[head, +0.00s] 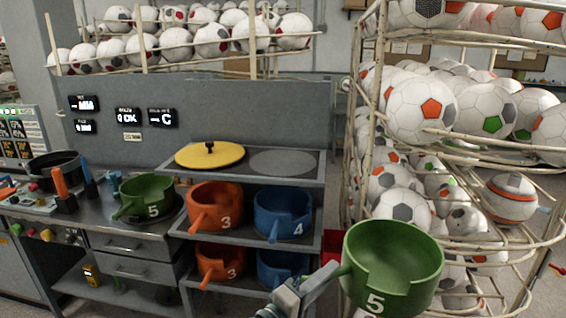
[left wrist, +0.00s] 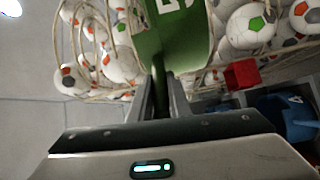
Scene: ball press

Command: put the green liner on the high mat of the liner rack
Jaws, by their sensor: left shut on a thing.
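A green liner (head: 392,262) marked 5 hangs at the lower right of the head view, in front of the ball cage. My left gripper (head: 328,276) is shut on its handle. In the left wrist view the green liner (left wrist: 178,40) is beyond the fingers (left wrist: 161,98), which have its handle between them. The liner rack (head: 262,182) stands left of the held liner. A bare grey round mat (head: 284,162) lies on its top shelf, beside a yellow lid (head: 210,154). A second green liner (head: 147,196) marked 5 sits on the bench. My right gripper is not in view.
Orange liners (head: 215,205) and blue liners (head: 283,213) fill the rack's two lower shelves. A tall wire cage of balls (head: 420,110) stands close on the right. A grey panel (head: 250,110) rises behind the rack. The space above the grey mat is clear.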

